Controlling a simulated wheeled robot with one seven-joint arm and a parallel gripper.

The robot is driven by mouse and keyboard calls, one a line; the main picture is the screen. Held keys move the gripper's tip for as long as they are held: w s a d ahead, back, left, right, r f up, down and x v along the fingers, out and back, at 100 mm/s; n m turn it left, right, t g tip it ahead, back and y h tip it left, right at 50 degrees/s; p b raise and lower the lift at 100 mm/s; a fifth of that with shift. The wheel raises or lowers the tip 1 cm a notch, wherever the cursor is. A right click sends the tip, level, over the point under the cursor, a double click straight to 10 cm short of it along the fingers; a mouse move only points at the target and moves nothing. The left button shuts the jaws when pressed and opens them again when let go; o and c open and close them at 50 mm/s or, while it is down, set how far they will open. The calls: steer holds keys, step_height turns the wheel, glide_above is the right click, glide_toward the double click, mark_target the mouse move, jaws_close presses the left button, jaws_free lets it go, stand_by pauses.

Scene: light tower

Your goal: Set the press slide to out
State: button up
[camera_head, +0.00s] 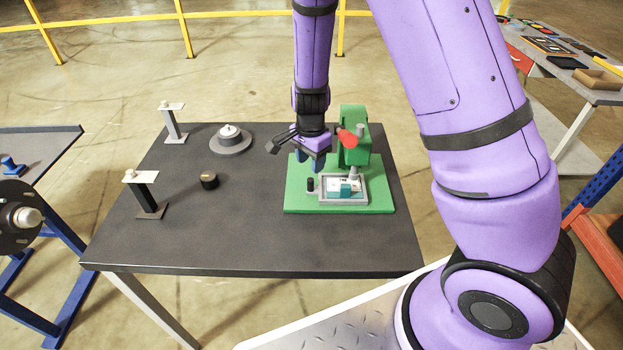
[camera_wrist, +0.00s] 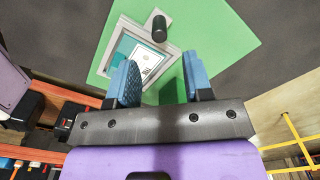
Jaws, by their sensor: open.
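The green press (camera_head: 353,125) stands on a green base plate (camera_head: 300,203) on the dark table and has a red-tipped lever (camera_head: 346,138). Its slide is a grey-framed tray (camera_head: 365,200) low on the plate, holding a white and teal piece (camera_head: 346,188). A black upright knob (camera_head: 310,184) stands at the tray's left end; it also shows in the wrist view (camera_wrist: 159,27). My gripper (camera_head: 313,165) is above the plate, left of the press column, pointing down. In the wrist view my gripper (camera_wrist: 160,62) has its blue fingers apart with nothing between them; the knob lies beyond the fingertips.
On the dark table (camera_head: 230,245) stand two posts with white tops (camera_head: 172,106) (camera_head: 141,176), a round grey fixture (camera_head: 230,140) and a small black cylinder (camera_head: 209,181). The table's front area is clear. Other workbenches stand left and right; a yellow railing runs behind.

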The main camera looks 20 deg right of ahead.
mark_target(310, 179)
step_height(310, 179, down, 7)
steer(key=shift+f, duration=0.2)
stand_by(0.3)
steer(key=shift+a, duration=0.1)
jaws_close()
